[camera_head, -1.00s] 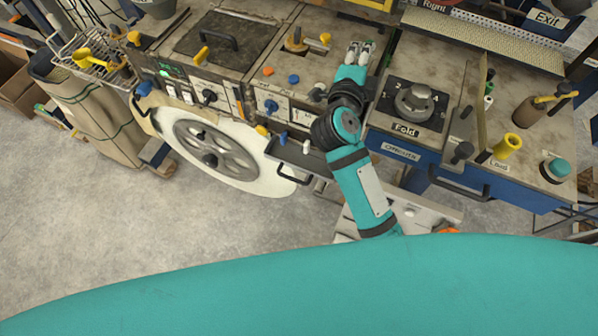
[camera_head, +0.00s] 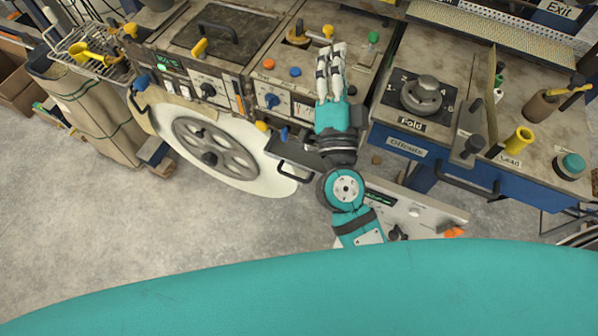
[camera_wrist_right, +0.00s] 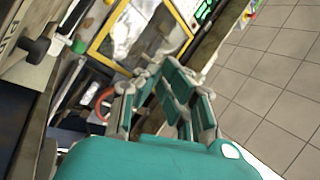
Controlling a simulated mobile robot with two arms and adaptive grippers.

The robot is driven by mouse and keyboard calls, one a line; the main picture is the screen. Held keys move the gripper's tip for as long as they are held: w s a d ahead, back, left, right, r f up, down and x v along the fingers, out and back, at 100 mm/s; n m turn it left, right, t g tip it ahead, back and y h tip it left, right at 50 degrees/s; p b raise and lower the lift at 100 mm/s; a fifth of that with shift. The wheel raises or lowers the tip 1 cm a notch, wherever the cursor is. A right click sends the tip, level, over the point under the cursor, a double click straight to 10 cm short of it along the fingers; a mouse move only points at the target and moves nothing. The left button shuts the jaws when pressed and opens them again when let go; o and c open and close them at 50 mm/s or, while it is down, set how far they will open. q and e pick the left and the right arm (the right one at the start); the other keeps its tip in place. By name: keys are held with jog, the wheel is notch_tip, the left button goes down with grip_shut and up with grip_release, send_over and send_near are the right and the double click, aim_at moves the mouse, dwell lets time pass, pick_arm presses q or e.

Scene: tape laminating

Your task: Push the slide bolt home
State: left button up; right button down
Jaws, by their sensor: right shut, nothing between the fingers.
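My right gripper (camera_head: 331,50) is shut and empty. It reaches over the middle of the workbench, its pale fingers pointing toward the back. The right wrist view also shows the gripper (camera_wrist_right: 165,72). I cannot tell for sure which fitting is the slide bolt. A yellow-orange knob (camera_head: 327,32) stands just beyond the left of the fingertips, beside a round brass-coloured part (camera_head: 297,35). A green knob (camera_head: 374,38) stands to the right of the fingers, apart from them. The fingers and hand hide part of the bench top and front panel. My left gripper is not in view.
An orange button (camera_head: 268,64) and a blue button (camera_head: 295,72) lie left of the hand. A large grey wheel (camera_head: 214,148) sits at the front left. A grey dial (camera_head: 421,97) marked Fold is to the right. A yellow cup (camera_head: 520,139) stands farther right.

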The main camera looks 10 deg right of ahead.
jog(key=s+a+f+n+g+y, duration=0.2)
jog(key=a+f+n+g+y, duration=0.2)
jog(key=f+n+y, duration=0.3)
jog(key=s+a+f+n+g+y, duration=0.1)
jog(key=a+f+n+g+y, duration=0.35)
jog(key=f+n, duration=0.4)
jog(key=s+d+f+g+h, duration=0.1)
jog(key=s+f+g, duration=0.1)
jog(key=f, duration=0.4)
jog(key=s+d+f+g, duration=0.1)
jog(key=s+f, duration=0.1)
jog(key=f, duration=0.3)
jog(key=s+d+g+h, duration=0.7)
jog(key=s+d, duration=0.7)
jog(key=s, duration=0.1)
notch_tip(320, 180, down, 26)
jog(key=g, duration=0.1)
jog(key=s+d+f+g+b, duration=0.1)
jog(key=s+d+f, duration=0.1)
jog(key=s+f, duration=1.5)
jog(key=shift+s+d, duration=0.2)
jog(key=shift+d, duration=0.1)
